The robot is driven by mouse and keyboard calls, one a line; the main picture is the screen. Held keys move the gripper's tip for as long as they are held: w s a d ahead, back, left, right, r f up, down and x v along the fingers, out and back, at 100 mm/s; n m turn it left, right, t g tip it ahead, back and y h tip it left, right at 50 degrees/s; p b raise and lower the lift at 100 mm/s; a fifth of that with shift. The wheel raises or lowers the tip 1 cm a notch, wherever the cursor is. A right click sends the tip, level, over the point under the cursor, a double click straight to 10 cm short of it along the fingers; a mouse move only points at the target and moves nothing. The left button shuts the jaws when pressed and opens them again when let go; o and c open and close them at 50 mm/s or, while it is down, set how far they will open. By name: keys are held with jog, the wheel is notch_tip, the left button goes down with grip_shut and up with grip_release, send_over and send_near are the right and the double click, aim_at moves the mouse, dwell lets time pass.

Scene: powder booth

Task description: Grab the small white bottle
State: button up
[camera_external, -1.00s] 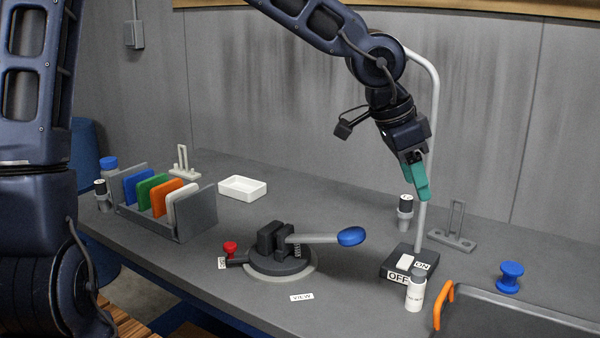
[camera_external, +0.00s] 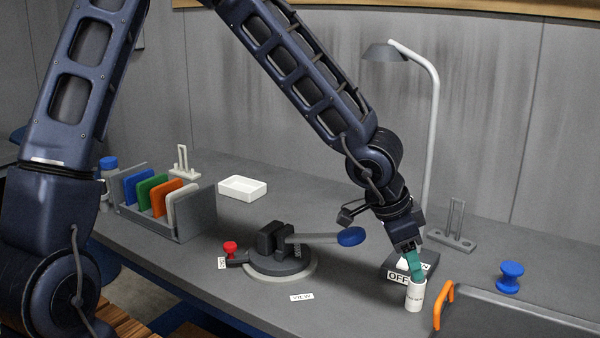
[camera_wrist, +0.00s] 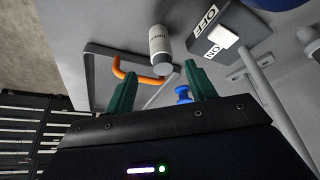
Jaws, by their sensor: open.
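The small white bottle (camera_external: 415,298) stands upright on the grey bench, in front of the ON/OFF switch box and left of the orange handle. The teal fingers of my gripper (camera_external: 414,268) point down at its top and hide its cap in the external view. In the wrist view the white bottle (camera_wrist: 159,42) and its grey cap (camera_wrist: 162,69) appear just beyond the gap between the two teal fingers of my gripper (camera_wrist: 161,82). The fingers are apart with nothing held. I cannot tell whether a finger touches the cap.
The switch box (camera_external: 395,268) with its lamp post (camera_external: 432,140) stands close behind the bottle. The orange handle (camera_external: 443,303) on a dark tray (camera_external: 520,310) is close on the right. A blue spool (camera_external: 510,277) and a clamp with a blue-tipped lever (camera_external: 351,237) stand farther off.

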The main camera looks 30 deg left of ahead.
aim_at(420, 287)
jog(key=shift+x, duration=4.2)
jog(key=shift+w, duration=0.15)
jog(key=c, duration=1)
jog(key=shift+r, duration=0.1)
jog(key=shift+c, duration=0.2)
